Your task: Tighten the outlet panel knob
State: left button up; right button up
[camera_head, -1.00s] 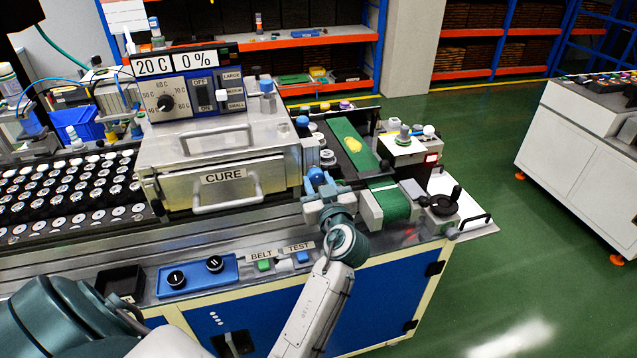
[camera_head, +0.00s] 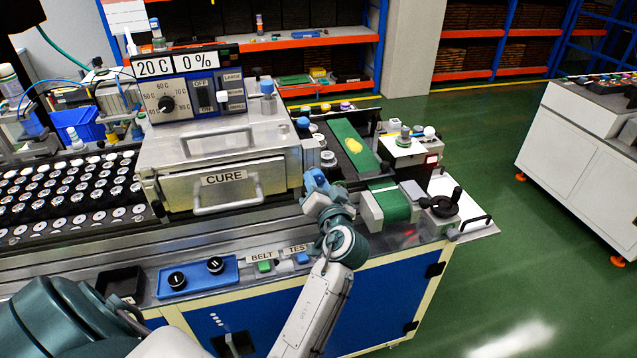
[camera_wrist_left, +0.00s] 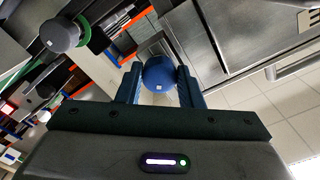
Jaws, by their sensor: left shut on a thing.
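My left gripper (camera_head: 318,182) is at the right front corner of the oven marked CURE (camera_head: 222,177). In the left wrist view, its two fingers (camera_wrist_left: 160,80) are shut on a round blue knob (camera_wrist_left: 160,72), one finger on each side. In the head view the knob is mostly hidden by the gripper, and the panel behind it cannot be made out. My right gripper is not in view.
A green conveyor belt (camera_head: 352,146) with a yellow piece (camera_head: 353,145) runs just right of the gripper. A black crank (camera_head: 446,203) stands at the bench's right end. BELT (camera_head: 264,266) and TEST (camera_head: 302,258) buttons sit on the front ledge.

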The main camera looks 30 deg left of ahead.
pick_arm(q)
jog(key=shift+r+m+p, duration=0.15)
jog(key=shift+m+p, duration=2.3)
jog(key=shift+m, duration=2.65)
jog(key=o, duration=1)
jog(key=shift+s+a, duration=0.1)
jog(key=shift+c, duration=0.2)
